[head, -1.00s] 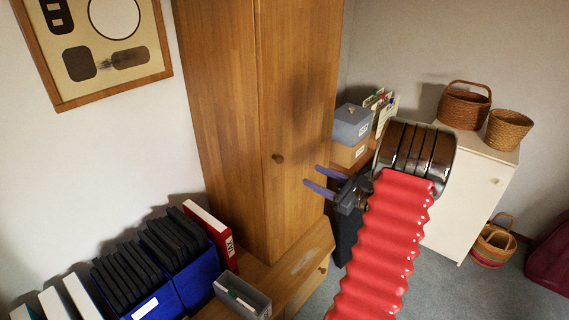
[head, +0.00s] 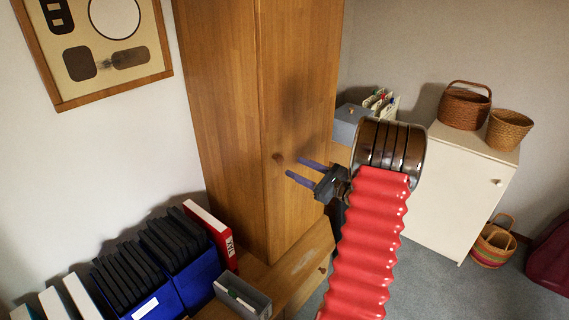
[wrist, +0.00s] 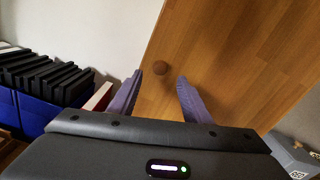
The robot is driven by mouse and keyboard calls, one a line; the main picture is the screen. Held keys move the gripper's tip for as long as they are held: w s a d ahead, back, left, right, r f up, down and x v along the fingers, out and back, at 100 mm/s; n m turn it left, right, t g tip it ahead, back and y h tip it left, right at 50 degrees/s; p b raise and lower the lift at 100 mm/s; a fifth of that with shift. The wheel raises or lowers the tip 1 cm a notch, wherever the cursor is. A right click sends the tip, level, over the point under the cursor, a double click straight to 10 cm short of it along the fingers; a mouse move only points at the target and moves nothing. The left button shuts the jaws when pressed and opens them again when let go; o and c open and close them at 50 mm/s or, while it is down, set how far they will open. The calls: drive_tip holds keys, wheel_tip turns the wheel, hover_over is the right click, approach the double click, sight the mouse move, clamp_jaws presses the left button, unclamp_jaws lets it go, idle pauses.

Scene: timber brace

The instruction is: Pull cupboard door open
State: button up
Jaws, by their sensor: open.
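The tall wooden cupboard (head: 225,110) stands in the middle of the head view, and its door (head: 305,190) looks shut. A round brown knob (head: 279,159) sits on the door near its left edge. The knob also shows in the wrist view (wrist: 160,67), ahead of the fingertips and between their lines. My gripper (head: 296,167) is open and empty, just right of the knob in the head view. In the wrist view its two purple fingers (wrist: 157,78) point towards the door. The knob appears apart from both fingers.
Blue boxes of black folders (head: 186,262) and a red binder (head: 212,233) stand at lower left. A grey tray (head: 243,297) sits on the low wooden unit below the cupboard. A white cabinet (head: 455,190) with baskets (head: 464,106) stands at right.

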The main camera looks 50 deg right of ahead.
sight(282, 161)
drive_tip(key=w, duration=0.6)
drive_tip(key=shift+w+a, duration=0.25)
drive_tip(key=shift+a, duration=0.05)
clamp_jaws()
drive_tip(key=shift+a, duration=0.1)
idle(0.3)
